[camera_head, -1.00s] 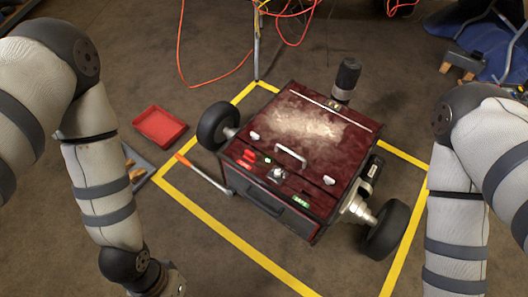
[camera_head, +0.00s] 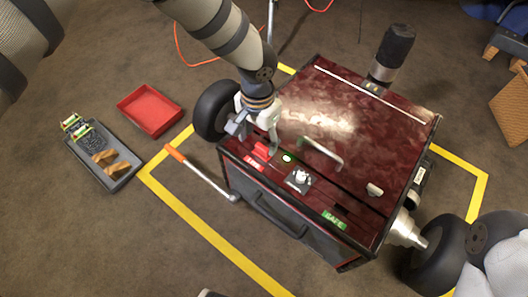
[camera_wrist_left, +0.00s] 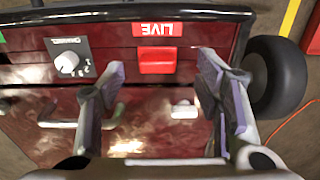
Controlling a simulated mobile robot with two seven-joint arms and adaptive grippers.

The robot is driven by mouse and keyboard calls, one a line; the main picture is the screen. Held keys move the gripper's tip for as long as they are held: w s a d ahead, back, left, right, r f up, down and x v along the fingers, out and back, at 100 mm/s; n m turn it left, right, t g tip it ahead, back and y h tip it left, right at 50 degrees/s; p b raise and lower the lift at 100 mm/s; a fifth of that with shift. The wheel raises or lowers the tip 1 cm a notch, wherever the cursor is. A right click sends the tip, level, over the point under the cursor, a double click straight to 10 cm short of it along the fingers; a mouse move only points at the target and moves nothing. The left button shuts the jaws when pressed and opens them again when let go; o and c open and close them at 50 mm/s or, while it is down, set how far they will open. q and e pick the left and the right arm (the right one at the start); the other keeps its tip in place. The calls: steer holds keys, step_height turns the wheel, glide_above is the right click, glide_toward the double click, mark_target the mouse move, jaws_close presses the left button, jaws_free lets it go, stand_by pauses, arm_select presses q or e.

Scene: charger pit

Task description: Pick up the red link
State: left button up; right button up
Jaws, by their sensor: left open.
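The red link (camera_head: 261,152) is a small red block on the top front edge of the dark red machine (camera_head: 350,125), just behind a red LIVE label. In the left wrist view the link (camera_wrist_left: 157,60) sits on the panel beside the inverted LIVE label. My left gripper (camera_head: 257,131) is right above the link, partly covering it in the head view. Its fingers are spread and empty; in the left wrist view the open fingers (camera_wrist_left: 154,80) stand on either side of the link's line, apart from it. My right gripper is out of view.
A dial (camera_head: 300,178), a handle (camera_head: 321,153) and a green SAFE label (camera_head: 334,220) are near the link. A red tray (camera_head: 150,128) and a grey tray (camera_head: 122,184) with parts lie on the floor at left. Yellow tape (camera_head: 215,238) rings the machine.

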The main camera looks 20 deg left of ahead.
mark_target(263, 147)
arm_select(q)
steer(key=f, duration=0.1)
steer(key=f+b, duration=0.1)
steer(key=f, duration=0.3)
steer(key=shift+w+d+b, duration=0.25)
steer(key=shift+w+b, duration=0.1)
steer(key=shift+b, duration=0.05)
steer(key=shift+c, duration=0.3)
steer(key=c, duration=1.2)
steer(key=shift+r, duration=0.1)
